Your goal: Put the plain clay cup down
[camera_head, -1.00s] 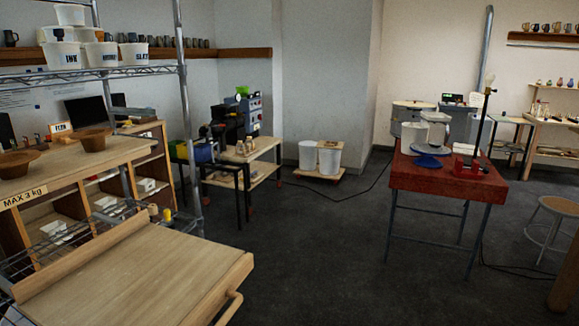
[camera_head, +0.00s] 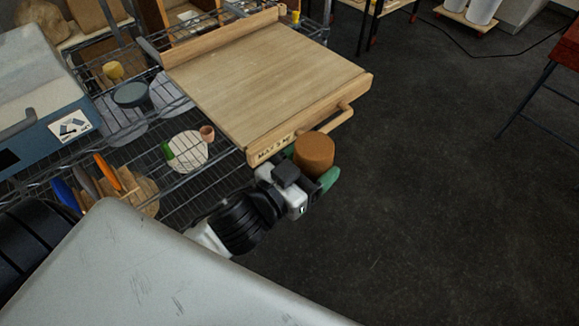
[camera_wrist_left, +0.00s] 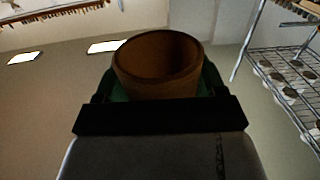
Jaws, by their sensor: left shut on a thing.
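The plain clay cup (camera_head: 315,150) is orange-brown and held in my left gripper (camera_head: 317,172), in front of the wooden board's handle edge. In the left wrist view the cup (camera_wrist_left: 158,62) shows its open, empty mouth, with green finger pads (camera_wrist_left: 208,80) on both sides of it. My left gripper is shut on the cup. In the head view the cup's top looks closed and flat, so its way up is hard to tell. My right gripper is not in view.
The wooden board (camera_head: 270,70) with a handle (camera_head: 335,118) is bare. The wire shelf (camera_head: 190,190) below holds a white disc (camera_head: 180,152), a small terracotta pot (camera_head: 207,133) and coloured tools (camera_head: 95,180). Dark floor (camera_head: 440,210) lies open to the right.

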